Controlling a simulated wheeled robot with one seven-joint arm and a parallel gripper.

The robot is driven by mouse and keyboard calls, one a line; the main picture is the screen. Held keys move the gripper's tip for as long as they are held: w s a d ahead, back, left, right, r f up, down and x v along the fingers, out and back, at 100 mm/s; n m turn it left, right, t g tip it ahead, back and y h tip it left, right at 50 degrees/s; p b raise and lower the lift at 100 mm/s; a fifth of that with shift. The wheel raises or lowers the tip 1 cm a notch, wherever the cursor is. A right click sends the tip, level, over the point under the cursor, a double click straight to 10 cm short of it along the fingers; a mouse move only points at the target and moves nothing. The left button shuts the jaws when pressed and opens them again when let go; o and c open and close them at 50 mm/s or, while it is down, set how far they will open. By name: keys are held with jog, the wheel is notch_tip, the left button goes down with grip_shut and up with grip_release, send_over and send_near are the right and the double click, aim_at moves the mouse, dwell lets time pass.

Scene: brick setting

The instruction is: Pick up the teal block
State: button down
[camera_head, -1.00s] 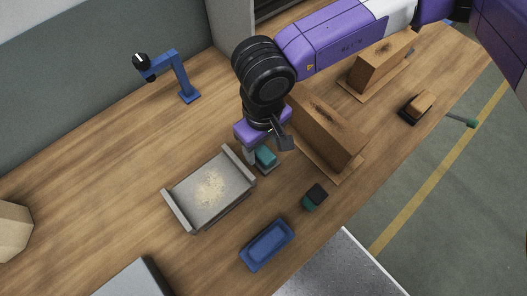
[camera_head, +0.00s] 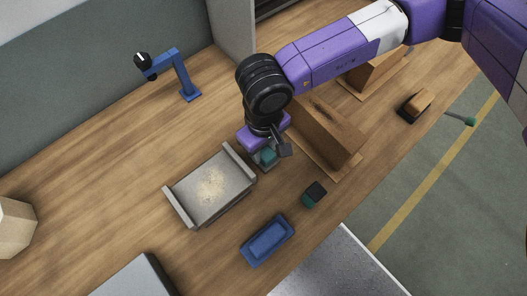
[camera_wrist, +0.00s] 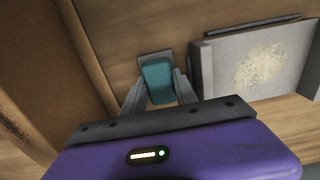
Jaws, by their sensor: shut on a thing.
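The teal block (camera_head: 268,155) is small and sits just right of the grey tray. It also shows in the wrist view (camera_wrist: 157,80), between the two grey fingers. My gripper (camera_wrist: 160,92) is shut on it from both sides. In the head view my gripper (camera_head: 265,157) points down, and its purple body and wrist cover part of the block. I cannot tell whether the block is clear of the tabletop. A grey piece shows behind the block in the wrist view.
The grey tray (camera_head: 190,214) with a speckled patch stands close on the left. A wooden angled piece (camera_head: 330,135) stands close on the right. A blue dish (camera_head: 267,240) and a small black-and-teal piece (camera_head: 314,194) lie nearer the front edge. A blue stand (camera_head: 188,80) is at the back left.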

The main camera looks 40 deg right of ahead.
notch_tip(320, 180, up, 20)
jog(key=b, duration=0.2)
dwell(0.4)
